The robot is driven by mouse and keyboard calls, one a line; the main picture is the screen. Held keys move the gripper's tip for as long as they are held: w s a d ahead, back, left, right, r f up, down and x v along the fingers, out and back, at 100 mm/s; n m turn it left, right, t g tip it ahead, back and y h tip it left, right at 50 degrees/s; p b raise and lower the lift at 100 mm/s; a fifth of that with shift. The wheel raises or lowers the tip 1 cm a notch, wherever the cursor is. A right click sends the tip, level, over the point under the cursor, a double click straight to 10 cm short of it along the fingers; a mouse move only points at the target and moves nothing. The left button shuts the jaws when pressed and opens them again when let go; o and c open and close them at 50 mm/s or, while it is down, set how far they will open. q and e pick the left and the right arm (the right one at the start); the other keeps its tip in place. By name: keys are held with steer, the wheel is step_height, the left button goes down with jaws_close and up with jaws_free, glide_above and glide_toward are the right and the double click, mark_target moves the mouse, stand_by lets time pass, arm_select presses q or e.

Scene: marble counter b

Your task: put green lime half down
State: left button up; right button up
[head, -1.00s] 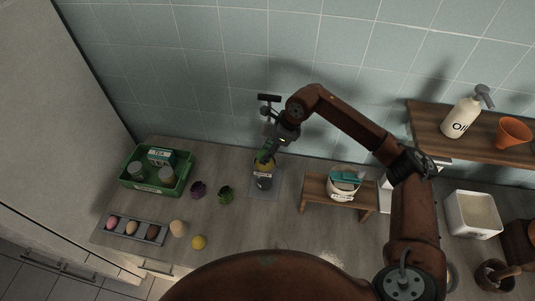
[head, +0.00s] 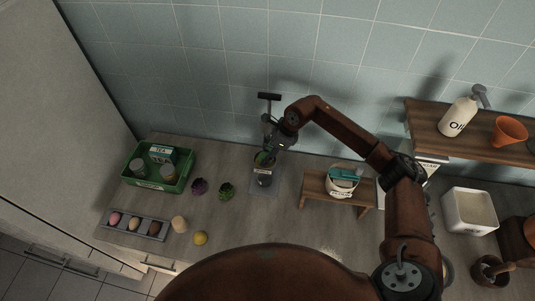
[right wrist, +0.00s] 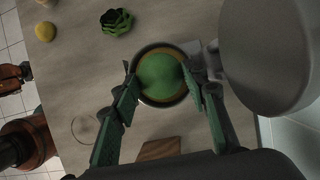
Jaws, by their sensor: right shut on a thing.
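Below and around the lime half shows a yellowish ring inside the jar's metal rim (right wrist: 149,101). I cannot tell whether the lime half touches that ring. In the head view the arm partly hides the lime half. My left gripper is not in view.
The jar stands on a grey mat (head: 261,190). A wooden stand (head: 314,186) is to the right. A dark T-shaped handle (head: 269,97) rises behind.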

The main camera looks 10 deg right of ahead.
steer(key=shift+f+b, duration=0.35)
steer(key=shift+f, duration=0.05)
steer(key=o, duration=0.9)
steer(key=shift+c, duration=0.2)
steer(key=shift+r, duration=0.2)
steer(key=shift+p+v, duration=0.55)
steer(key=shift+v, duration=0.4)
steer(key=b+v, duration=0.3)
steer(key=v, duration=0.8)
steer(key=shift+a, duration=0.15)
steer(key=shift+w, duration=0.15)
